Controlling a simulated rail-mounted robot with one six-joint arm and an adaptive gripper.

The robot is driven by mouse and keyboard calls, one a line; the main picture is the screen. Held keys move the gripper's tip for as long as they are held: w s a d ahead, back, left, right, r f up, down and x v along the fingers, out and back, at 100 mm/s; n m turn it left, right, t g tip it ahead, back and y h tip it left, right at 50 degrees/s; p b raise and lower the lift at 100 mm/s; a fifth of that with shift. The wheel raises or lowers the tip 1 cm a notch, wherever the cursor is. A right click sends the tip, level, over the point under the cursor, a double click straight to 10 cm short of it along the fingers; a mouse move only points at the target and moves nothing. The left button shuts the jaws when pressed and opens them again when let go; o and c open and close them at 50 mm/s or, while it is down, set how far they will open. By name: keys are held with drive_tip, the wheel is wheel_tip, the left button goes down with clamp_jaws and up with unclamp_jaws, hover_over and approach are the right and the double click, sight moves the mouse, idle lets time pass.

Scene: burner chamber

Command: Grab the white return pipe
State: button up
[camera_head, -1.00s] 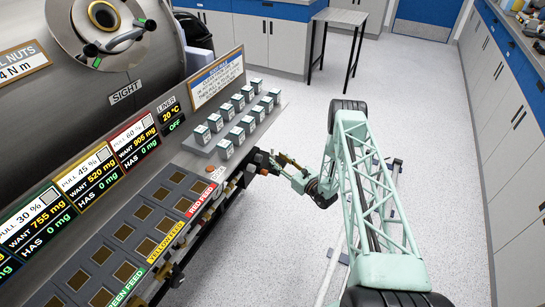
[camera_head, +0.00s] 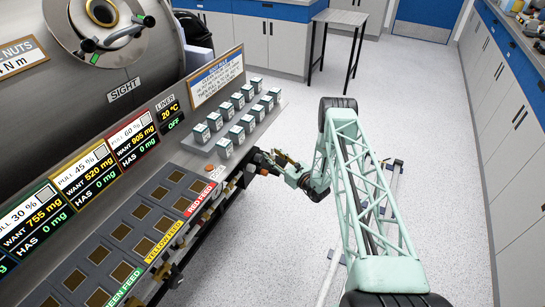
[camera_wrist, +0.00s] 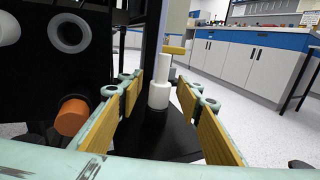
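The white return pipe (camera_wrist: 159,94) stands upright in the middle of the wrist view, a thick white collar with a narrower white stem above it, on a black base. My gripper (camera_wrist: 160,88) is open, with tan pads on the left and right of the pipe. The pipe appears between or just beyond the fingertips; I cannot tell which. No pad visibly touches it. In the head view my gripper (camera_head: 268,161) is small, beside the right end of the console's front edge. The pipe cannot be made out there.
An orange cylinder (camera_wrist: 72,116) and a white ring fitting (camera_wrist: 70,33) on dark structure are close on the left in the wrist view. The console (camera_head: 165,205) with its feed slots runs along the left in the head view. Open floor (camera_head: 290,105) lies behind the arm.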

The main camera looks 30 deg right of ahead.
sight(272, 149)
drive_tip(key=shift+c, duration=0.2)
drive_tip(key=c, duration=0.9)
drive_tip(key=shift+c, duration=0.2)
drive_tip(key=shift+r, duration=0.1)
drive_tip(key=shift+r+p, duration=0.35)
drive_tip(key=shift+r, duration=0.4)
wheel_tip(272, 149, up, 2)
drive_tip(key=shift+r+p, duration=0.1)
drive_tip(key=shift+p, duration=0.35)
drive_tip(key=s+a+r+p, duration=0.1)
drive_tip(key=s+p, duration=0.2)
drive_tip(key=s, duration=1.3)
drive_tip(key=shift+a, duration=0.3)
